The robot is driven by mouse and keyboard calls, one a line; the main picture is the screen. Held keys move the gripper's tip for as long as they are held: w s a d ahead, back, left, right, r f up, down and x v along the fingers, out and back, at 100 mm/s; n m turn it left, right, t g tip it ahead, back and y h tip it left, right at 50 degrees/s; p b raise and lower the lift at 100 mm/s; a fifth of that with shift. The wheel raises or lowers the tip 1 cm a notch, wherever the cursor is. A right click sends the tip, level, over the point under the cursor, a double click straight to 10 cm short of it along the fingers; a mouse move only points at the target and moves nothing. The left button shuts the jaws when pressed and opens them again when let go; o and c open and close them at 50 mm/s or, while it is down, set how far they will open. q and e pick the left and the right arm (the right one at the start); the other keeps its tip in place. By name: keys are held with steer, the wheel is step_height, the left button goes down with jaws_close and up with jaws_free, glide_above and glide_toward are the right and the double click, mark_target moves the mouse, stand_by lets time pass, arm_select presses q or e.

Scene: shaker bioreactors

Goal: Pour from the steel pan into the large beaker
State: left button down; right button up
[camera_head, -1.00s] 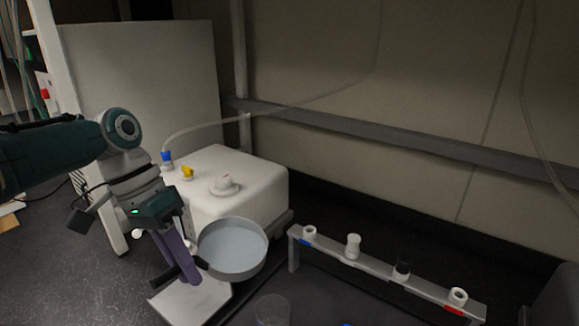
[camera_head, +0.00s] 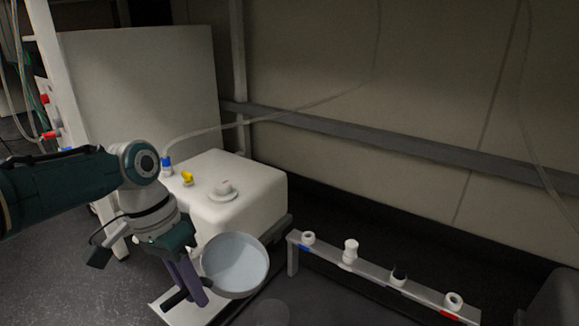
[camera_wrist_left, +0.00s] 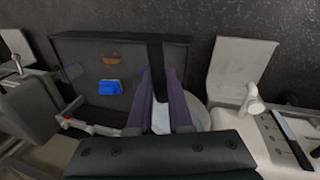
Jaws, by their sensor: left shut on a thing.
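The steel pan (camera_head: 235,266) is a round, shallow grey pan with a pale blue-grey inside; I cannot tell how much it holds. My left gripper (camera_head: 192,288), with purple fingers, is shut on its dark handle. The pan is held in the air, tilted somewhat, in front of the white box. In the left wrist view the fingers close around the black handle (camera_wrist_left: 155,68), and part of the pan (camera_wrist_left: 201,116) shows beside them. The large beaker (camera_head: 271,314) is a faint clear shape at the bottom edge, below and right of the pan, partly cut off. My right gripper is out of view.
A white box (camera_head: 255,195) with blue and yellow fittings and a tube stands behind the pan. A grey rail rack (camera_head: 375,276) with several small caps stands to the right. In the left wrist view a dark tray (camera_wrist_left: 75,45) holds a blue item (camera_wrist_left: 109,87).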

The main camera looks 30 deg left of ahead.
arm_select(q)
steer(key=shift+d+f, duration=0.2)
steer(key=shift+f, duration=0.1)
steer(key=shift+y, duration=0.3)
steer(key=shift+d+f+p, duration=0.1)
steer(key=shift+p, duration=0.3)
steer(key=shift+d+f+y+p, duration=0.45)
steer(key=shift+y+p, duration=0.4)
steer(key=shift+y, duration=0.15)
steer(key=shift+d+f+y+p, duration=0.1)
steer(key=shift+d+y+p, duration=0.1)
steer(key=shift+y+p, duration=0.1)
steer(key=shift+s+d+f+y+p, duration=0.15)
steer(key=shift+d+y+p, duration=0.3)
steer(key=shift+y, duration=0.45)
